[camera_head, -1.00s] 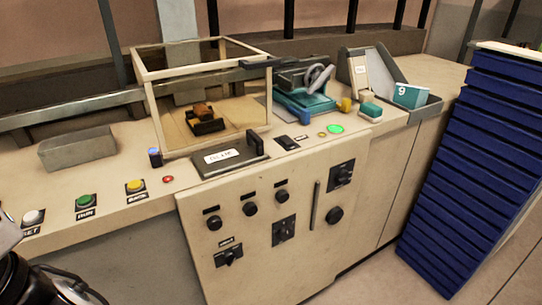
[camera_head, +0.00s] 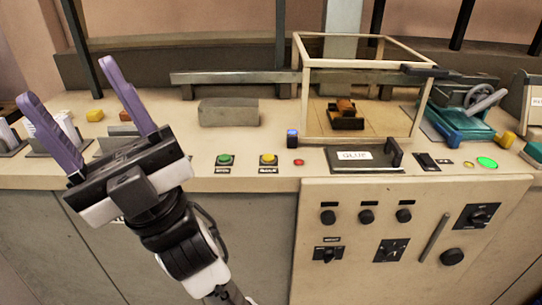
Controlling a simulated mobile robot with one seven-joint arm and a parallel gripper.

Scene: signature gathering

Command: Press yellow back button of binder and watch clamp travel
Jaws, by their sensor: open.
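The yellow button (camera_head: 268,159) sits on a black labelled plate at the counter's front edge, between a green button (camera_head: 224,160) and a small red light (camera_head: 298,162). The framed glass enclosure (camera_head: 368,84) stands behind and to the right, with a small dark and orange-brown clamp-like part (camera_head: 346,114) inside. My gripper (camera_head: 78,82) is open and empty at the left, its two purple fingers apart and pointing up. It is well left of the yellow button and not touching it. The white button seen earlier is hidden behind my arm.
A grey block (camera_head: 228,112) lies on the counter behind the buttons. A teal machine with a handwheel (camera_head: 462,112) stands at the right. Racks with white pieces (camera_head: 62,130) are behind my gripper. The counter around the yellow button is clear.

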